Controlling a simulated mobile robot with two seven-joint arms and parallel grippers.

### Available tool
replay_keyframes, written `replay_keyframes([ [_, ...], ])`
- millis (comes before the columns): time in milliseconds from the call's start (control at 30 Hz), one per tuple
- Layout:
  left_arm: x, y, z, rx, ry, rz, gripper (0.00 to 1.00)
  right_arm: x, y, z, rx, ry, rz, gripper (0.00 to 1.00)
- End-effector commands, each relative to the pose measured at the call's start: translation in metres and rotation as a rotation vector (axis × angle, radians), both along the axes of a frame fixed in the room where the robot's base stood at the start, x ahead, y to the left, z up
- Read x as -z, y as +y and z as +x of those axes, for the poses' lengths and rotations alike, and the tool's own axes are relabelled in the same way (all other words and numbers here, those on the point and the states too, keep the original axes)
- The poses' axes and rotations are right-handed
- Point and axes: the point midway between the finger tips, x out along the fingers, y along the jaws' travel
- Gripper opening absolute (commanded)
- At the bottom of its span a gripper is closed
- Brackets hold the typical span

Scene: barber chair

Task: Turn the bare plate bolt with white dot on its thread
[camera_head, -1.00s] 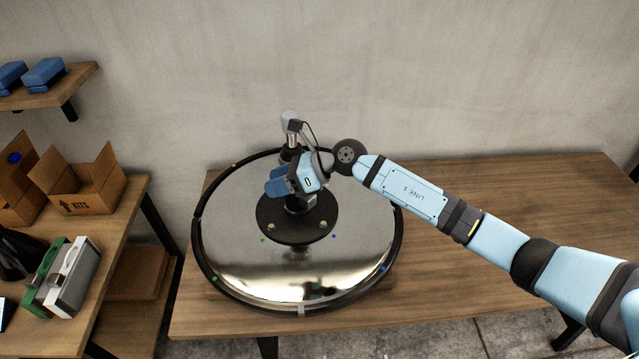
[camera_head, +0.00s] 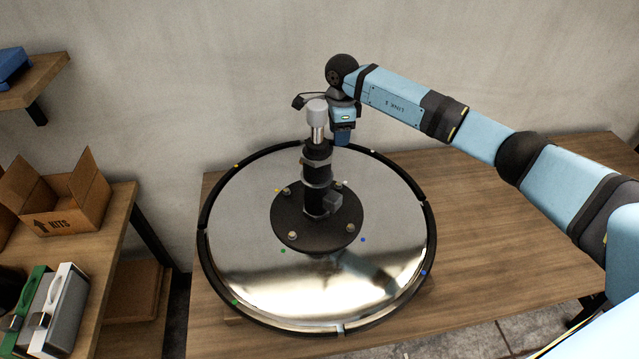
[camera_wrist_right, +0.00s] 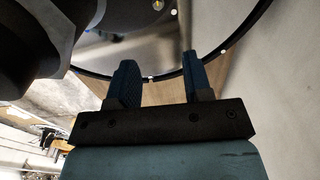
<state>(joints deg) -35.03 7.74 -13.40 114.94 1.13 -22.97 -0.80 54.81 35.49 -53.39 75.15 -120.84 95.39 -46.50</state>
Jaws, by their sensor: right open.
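The round black plate (camera_head: 317,232) sits in the middle of the mirrored disc, with several bolts around its rim. A bolt (camera_head: 338,187) at the plate's back right has a small white dot beside it; a bolt (camera_wrist_right: 158,4) and a white dot also show at the top of the right wrist view. Whether its thread is bare is too small to tell. My right gripper (camera_head: 343,139) points down behind the column, above the disc's back edge. In the wrist view its blue fingers (camera_wrist_right: 160,76) are apart and empty. My left gripper is not in view.
The black column (camera_head: 317,160) with its silver top rises from the plate, just left of my gripper. A side knob (camera_head: 333,202) sticks out low on it. The black rim (camera_head: 430,232) surrounds the mirrored disc (camera_head: 240,235). The wooden table (camera_head: 500,225) is clear at right.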

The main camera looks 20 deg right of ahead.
Motion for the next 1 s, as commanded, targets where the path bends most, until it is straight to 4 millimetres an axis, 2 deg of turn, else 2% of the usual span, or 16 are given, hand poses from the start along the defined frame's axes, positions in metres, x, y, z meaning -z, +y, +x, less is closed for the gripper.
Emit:
replay_keyframes([
  [33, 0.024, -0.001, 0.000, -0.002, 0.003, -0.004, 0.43, 0.025, -0.001, 0.000, 0.001, -0.001, 0.001, 0.46],
  [200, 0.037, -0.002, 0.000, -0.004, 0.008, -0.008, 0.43, 0.039, -0.001, 0.000, 0.001, -0.002, 0.001, 0.46],
  [333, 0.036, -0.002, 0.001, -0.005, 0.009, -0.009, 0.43, 0.045, 0.000, 0.000, 0.001, -0.001, 0.003, 0.46],
  [433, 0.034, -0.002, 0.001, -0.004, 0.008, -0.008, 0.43, 0.058, 0.000, -0.001, 0.001, 0.002, 0.003, 0.46],
  [800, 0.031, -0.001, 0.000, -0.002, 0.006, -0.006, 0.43, 0.135, 0.000, -0.001, 0.001, 0.002, 0.005, 0.46],
  [1000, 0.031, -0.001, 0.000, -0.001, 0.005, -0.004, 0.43, 0.164, 0.000, -0.001, 0.001, 0.000, 0.003, 0.46],
])
